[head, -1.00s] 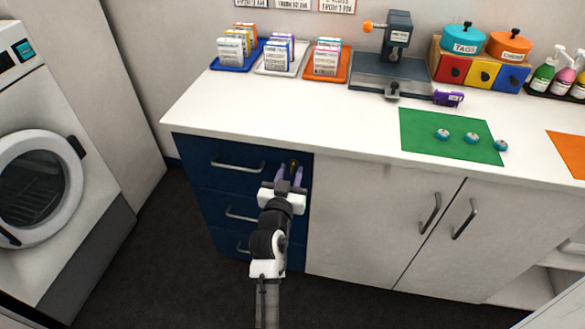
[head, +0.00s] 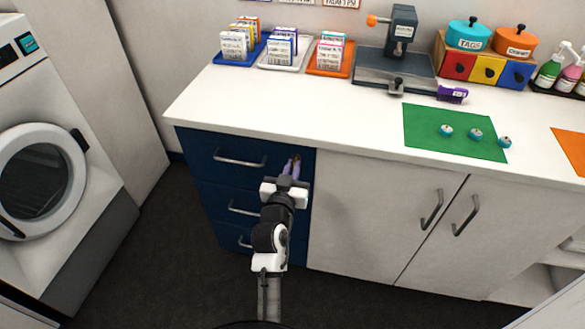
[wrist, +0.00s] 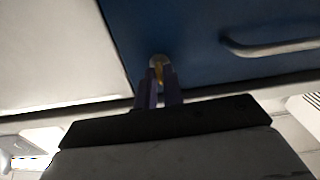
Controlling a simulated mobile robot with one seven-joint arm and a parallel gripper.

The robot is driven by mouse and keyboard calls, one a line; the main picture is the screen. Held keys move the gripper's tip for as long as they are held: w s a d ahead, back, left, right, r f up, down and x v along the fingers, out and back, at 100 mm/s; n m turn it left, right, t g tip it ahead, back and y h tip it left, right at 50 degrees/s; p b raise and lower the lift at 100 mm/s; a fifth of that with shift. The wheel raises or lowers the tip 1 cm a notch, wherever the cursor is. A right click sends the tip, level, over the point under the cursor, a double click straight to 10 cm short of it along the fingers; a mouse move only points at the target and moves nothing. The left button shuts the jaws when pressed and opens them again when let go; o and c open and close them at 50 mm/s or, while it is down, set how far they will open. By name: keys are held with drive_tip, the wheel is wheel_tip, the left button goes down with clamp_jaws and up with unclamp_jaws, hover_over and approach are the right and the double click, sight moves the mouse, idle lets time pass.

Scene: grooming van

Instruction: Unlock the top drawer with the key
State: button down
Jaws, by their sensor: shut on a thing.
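The top drawer (head: 204,146) is the upper dark blue front at the left end of the counter, and it is closed. My gripper (head: 293,166) is at the right part of this front, with its purple fingers close together. In the wrist view, my gripper (wrist: 159,82) is shut on the small brass-coloured key (wrist: 159,70) against the blue front.
The drawer's bar handle (head: 240,161) is left of my gripper, and it also shows in the wrist view (wrist: 268,48). More blue drawers (head: 222,203) lie below. A white cabinet door (head: 365,215) adjoins on the right. The dark floor in front is clear.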

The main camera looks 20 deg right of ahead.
drive_tip(key=n+p, duration=0.6)
drive_tip(key=n, duration=1.1)
drive_tip(key=shift+w+a, duration=0.1)
drive_tip(key=shift+n, duration=0.4)
drive_tip(key=c, duration=1.5)
unclamp_jaws()
drive_tip(key=shift+f, duration=0.1)
drive_tip(key=shift+f, duration=0.1)
